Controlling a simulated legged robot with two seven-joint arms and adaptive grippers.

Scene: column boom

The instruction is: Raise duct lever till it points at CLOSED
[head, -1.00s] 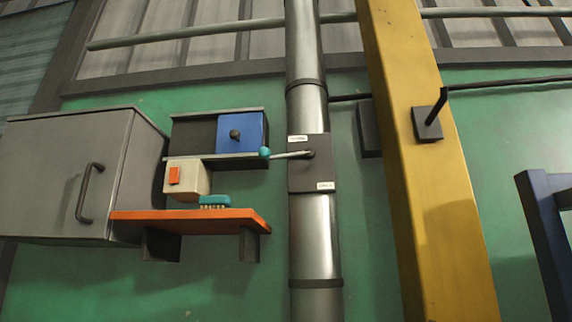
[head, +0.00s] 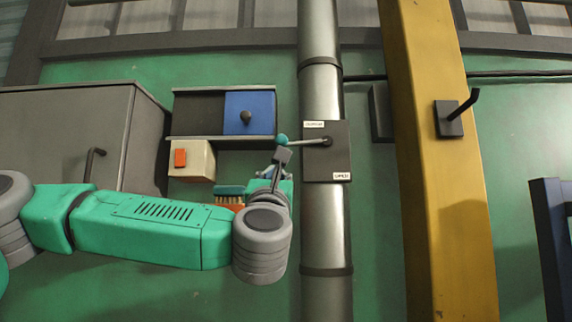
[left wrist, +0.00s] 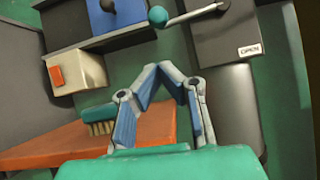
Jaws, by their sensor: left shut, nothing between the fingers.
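The duct lever (head: 305,142) is a thin pale rod with a teal ball knob (head: 281,140). It points left, almost level, from its pivot on a dark plate (head: 328,163) on the grey duct (head: 321,225). The plate has a small label at its upper left, too small to read, and one at its lower right that reads OPEN in the left wrist view (left wrist: 250,50). My left gripper (head: 282,155) is shut and empty, just below the knob. In the left wrist view its fingertips (left wrist: 160,68) meet below the knob (left wrist: 158,16), apparently apart from it. My right gripper is out of view.
A blue sliding panel (head: 246,113), a cream box with an orange switch (head: 191,161) and a brush (head: 229,193) on an orange shelf (left wrist: 80,143) lie left of the duct. A grey cabinet (head: 75,130) is farther left. A yellow column (head: 430,180) stands right.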

